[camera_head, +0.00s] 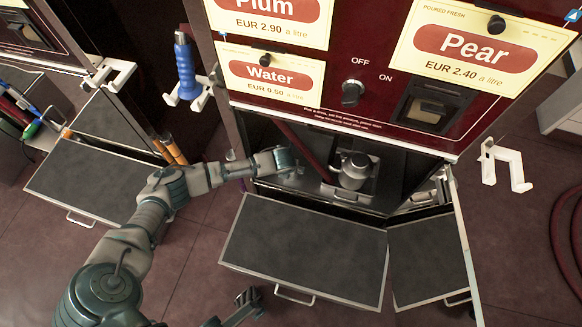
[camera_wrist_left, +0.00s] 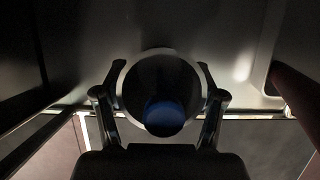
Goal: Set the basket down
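In the left wrist view, a round dark thing with a pale rim and a blue disc low on its face, which I take for the basket (camera_wrist_left: 133,80), sits between the fingers of my left gripper (camera_wrist_left: 160,88). Both fingers lie against its sides. In the head view my left gripper (camera_head: 285,160) is inside the open lower recess of the dark red machine, left of a silver cylinder (camera_head: 355,170). The basket cannot be made out there. Part of what seems to be my right gripper (camera_head: 245,302) shows at the bottom edge, with nothing visible in it.
A pulled-down grey panel (camera_head: 305,245) with a handle lies in front of the recess, with a narrower one (camera_head: 430,262) to its right. A blue-handled tool (camera_head: 186,65) hangs at the left. A white hook (camera_head: 503,165) sticks out at the right. A hose runs inside the recess.

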